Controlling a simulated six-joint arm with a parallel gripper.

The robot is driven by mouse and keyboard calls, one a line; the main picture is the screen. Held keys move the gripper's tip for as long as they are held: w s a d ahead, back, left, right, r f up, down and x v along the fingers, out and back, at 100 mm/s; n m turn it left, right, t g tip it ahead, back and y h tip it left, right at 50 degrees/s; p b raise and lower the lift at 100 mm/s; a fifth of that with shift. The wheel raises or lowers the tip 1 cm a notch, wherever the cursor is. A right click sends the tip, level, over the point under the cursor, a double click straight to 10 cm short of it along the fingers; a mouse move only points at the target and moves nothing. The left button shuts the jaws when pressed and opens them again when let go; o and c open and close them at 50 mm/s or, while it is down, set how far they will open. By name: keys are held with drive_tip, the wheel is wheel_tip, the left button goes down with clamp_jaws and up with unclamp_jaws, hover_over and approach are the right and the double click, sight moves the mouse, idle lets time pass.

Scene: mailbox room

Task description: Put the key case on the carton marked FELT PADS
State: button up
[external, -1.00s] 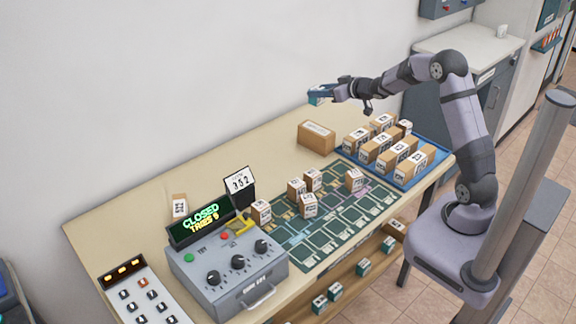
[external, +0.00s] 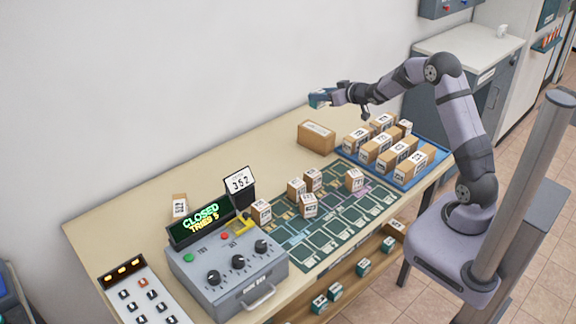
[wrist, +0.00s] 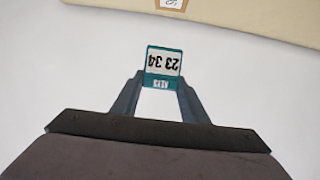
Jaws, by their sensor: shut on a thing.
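A small teal case (external: 319,98) with a white label is held between the fingers of my gripper (external: 331,95), high above the back of the table. In the wrist view the teal case (wrist: 164,67) sits between the two fingertips, with dark numbers upside down on its label. I take it for the key case. A larger brown carton (external: 316,138) with a white label stands below at the table's back edge, apart from the case. It may be the FELT PADS carton, but its lettering is too small to read.
A blue tray (external: 441,153) of small labelled boxes stands right of the carton. A green grid mat (external: 318,242) with several boxes lies in front. A grey control box (external: 235,278) with a lit display reading CLOSED is at left. The back-left table is mostly clear.

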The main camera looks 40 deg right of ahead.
drive_tip(key=shift+f+p, duration=0.9)
drive_tip(key=shift+f, duration=3.75)
drive_tip(key=shift+f, duration=0.1)
drive_tip(key=shift+f, duration=0.1)
drive_tip(key=o, duration=1.1)
drive_tip(key=shift+r, duration=0.2)
drive_tip(key=shift+s+d+r+b, duration=0.15)
drive_tip(key=shift+s+b, duration=0.15)
drive_tip(key=shift+s, duration=0.35)
drive_tip(key=b+v, duration=0.2)
drive_tip(key=v, duration=0.8)
drive_tip(key=shift+s+r, duration=0.25)
